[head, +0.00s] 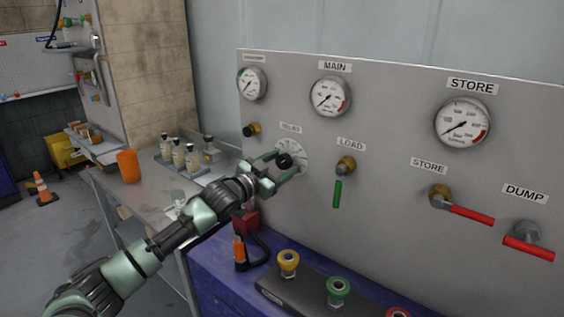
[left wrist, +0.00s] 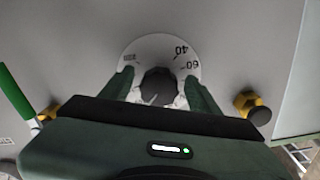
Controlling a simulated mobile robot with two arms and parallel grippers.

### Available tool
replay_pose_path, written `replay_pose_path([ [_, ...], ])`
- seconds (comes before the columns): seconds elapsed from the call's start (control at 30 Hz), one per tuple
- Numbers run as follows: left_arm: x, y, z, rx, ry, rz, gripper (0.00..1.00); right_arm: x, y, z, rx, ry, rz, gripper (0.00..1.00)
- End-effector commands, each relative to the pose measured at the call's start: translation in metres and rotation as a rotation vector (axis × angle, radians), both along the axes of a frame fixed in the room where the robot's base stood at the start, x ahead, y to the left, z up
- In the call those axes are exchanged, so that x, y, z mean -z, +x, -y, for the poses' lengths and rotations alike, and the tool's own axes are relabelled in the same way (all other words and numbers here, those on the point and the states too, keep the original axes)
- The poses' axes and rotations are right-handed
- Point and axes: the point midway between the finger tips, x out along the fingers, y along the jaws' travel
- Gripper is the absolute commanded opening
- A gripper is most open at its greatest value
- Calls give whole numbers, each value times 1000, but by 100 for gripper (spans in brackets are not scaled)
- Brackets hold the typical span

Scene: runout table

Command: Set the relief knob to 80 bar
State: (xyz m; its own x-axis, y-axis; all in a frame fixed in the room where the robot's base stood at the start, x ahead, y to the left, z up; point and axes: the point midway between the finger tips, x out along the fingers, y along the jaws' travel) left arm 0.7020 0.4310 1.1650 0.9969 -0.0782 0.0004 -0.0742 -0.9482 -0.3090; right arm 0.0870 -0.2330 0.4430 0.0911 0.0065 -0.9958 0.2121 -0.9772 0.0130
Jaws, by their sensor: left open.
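The relief knob (head: 284,160) is a small black knob on a white round dial (head: 293,150) below a label on the grey panel. My left gripper (head: 279,167) is at the knob, its two green fingers open on either side. In the left wrist view the knob (left wrist: 158,84) sits between the fingertips, and I cannot tell if they touch it. The dial (left wrist: 160,48) there shows 40 and 60, plus a blurred mark at left. A pale line shows on the knob's lower part; the numbers near it are hidden. My right gripper is not in view.
The panel (head: 390,100) also carries gauges, a LOAD valve with a green lever (head: 337,194), and STORE and DUMP valves with red levers (head: 472,214) (head: 528,247). A yellow fitting (head: 254,129) is left of the dial. Below stand a blue cabinet (head: 215,275) and colored couplings (head: 337,290).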

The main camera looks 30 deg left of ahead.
Motion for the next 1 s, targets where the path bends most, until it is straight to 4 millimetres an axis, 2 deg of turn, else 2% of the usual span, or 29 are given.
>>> replay_pose_path([
  [0.27, 1, 2, 1, 1, 0, -1, 62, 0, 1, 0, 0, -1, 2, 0],
  [0.5, 1, 1, 1, 1, 0, 0, 0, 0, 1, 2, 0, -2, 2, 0],
  [0.77, 0, 1, 1, 1, -24, -2, 0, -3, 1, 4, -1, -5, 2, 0],
  [1.0, -1, 1, 2, 1, -141, -12, 0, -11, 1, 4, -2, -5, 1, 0],
])
